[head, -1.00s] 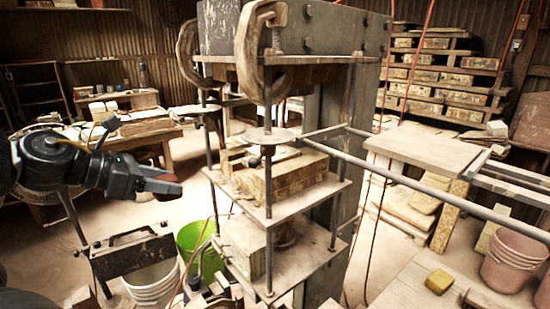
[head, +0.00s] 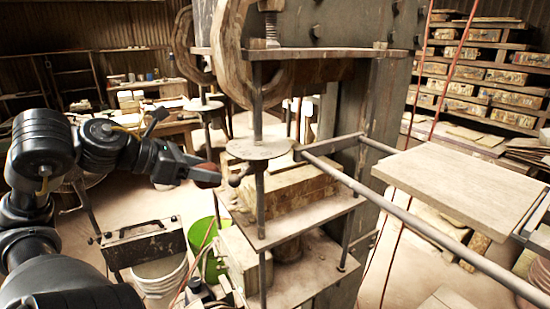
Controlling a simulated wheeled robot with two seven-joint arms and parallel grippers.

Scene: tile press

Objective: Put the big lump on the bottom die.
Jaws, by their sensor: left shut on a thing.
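A wooden block (head: 293,193), which looks like the bottom die, lies on the press's upper shelf (head: 318,220), to the right of the lump. The lump and block look apart. A round plate (head: 258,149) with a small ball-ended handle stands in front of the block and hides part of it. My right gripper is not in view.
The press's posts (head: 257,105) and C-shaped arm (head: 232,45) stand around the shelf. A flat board on rails (head: 465,180) juts out at the right. A green bucket (head: 203,240) and a white bucket (head: 160,272) stand below my left gripper.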

